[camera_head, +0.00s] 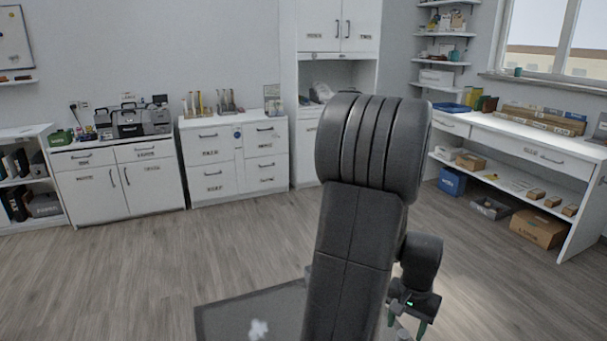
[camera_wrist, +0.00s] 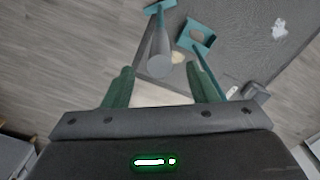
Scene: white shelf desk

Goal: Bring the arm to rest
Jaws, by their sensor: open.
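My gripper (camera_head: 408,330) hangs at the lower right of the head view, with its green fingers at the bottom edge. In the wrist view my gripper (camera_wrist: 155,88) points down, its two green fingers wide apart. No thing shows held between the fingers. My folded dark arm (camera_head: 350,220) fills the middle of the head view and hides part of the room behind it.
A white shelf desk (camera_head: 510,138) stands at the right, with boxes on top and on its lower shelf. White cabinets (camera_head: 125,190) and a drawer unit (camera_head: 232,165) line the back wall. Open wooden floor (camera_head: 150,260) lies between them and me.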

